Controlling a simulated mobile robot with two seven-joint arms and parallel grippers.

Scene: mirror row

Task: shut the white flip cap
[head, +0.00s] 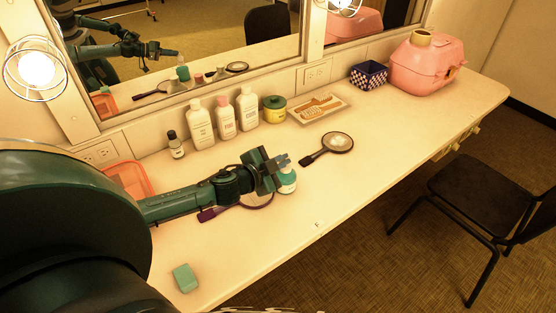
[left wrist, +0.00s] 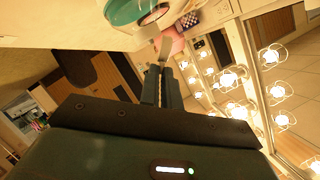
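A small teal bottle (head: 288,184) with a pale label stands on the counter, directly by my left gripper's fingertips. My left gripper (head: 283,161) reaches over its top, and its fingers look closed together. The white flip cap cannot be made out in the head view; the fingers cover the bottle's top. In the left wrist view the teal bottle (left wrist: 124,10) is cut off at the top edge. The fingers (left wrist: 162,70) lie close side by side there; nothing clearly held shows between them. My right gripper is out of view.
A purple-handled oval item (head: 256,201) lies under my left arm. A hand mirror (head: 338,142) lies right of the bottle. The front counter is mostly clear; teal soap (head: 186,278) lies there.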

